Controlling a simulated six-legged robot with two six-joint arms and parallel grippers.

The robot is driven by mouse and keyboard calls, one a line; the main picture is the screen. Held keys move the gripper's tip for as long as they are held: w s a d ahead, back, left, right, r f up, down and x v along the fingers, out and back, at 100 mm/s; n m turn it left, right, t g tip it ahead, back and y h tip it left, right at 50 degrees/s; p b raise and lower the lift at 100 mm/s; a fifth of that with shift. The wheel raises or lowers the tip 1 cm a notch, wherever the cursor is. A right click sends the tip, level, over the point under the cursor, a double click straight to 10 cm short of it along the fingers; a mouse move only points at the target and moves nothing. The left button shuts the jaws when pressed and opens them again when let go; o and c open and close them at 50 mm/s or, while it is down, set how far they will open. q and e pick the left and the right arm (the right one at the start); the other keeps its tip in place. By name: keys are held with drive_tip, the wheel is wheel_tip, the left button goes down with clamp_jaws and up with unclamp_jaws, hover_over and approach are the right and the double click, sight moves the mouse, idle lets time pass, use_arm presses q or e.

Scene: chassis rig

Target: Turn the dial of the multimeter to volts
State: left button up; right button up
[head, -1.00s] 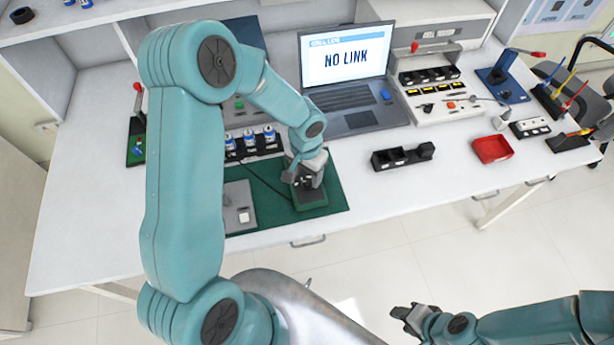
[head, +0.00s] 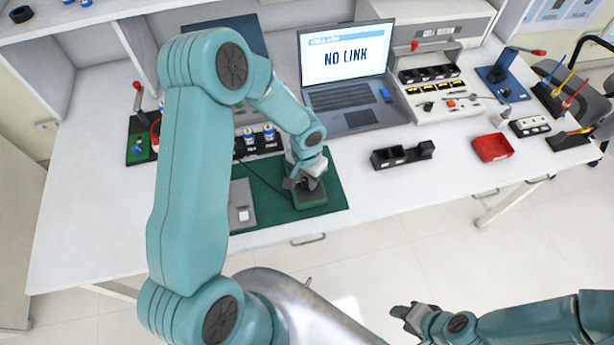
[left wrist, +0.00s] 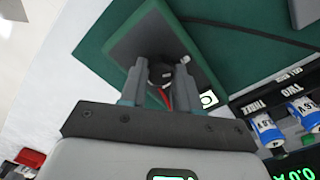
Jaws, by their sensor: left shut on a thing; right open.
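The multimeter (head: 308,199) is a dark grey box with a green rim on the green mat (head: 263,203) at the front of the bench. In the left wrist view the multimeter (left wrist: 135,47) fills the middle, with a round dark dial (left wrist: 157,92) between my fingers. My left gripper (head: 303,181) points down over the multimeter, shut on the dial; its fingers also show in the left wrist view (left wrist: 161,75). The fingers and wrist hide much of the dial, and I cannot read its setting. My right gripper (head: 405,314) is open and empty, low in front of the bench.
A grey box with a white button (head: 242,206) sits left of the multimeter. Labelled battery cells (left wrist: 268,133) stand in a black holder behind it. A laptop (head: 347,75) reads NO LINK. A black block (head: 400,156) and red tray (head: 492,148) lie right, with clear bench between.

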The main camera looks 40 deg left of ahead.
sight(307, 180)
use_arm(q)
drive_tip(key=shift+m, duration=0.3)
drive_tip(key=m+b, duration=0.1)
drive_tip(key=m, duration=0.6)
drive_tip(key=shift+m+b, duration=0.3)
drive_tip(key=shift+m, duration=0.1)
drive_tip(key=shift+w+r, duration=0.1)
drive_tip(key=o, duration=1.1)
drive_tip(key=shift+c, duration=0.2)
wheel_tip(307, 180, up, 16)
drive_tip(key=shift+r, duration=0.15)
drive_tip(key=shift+a, duration=0.1)
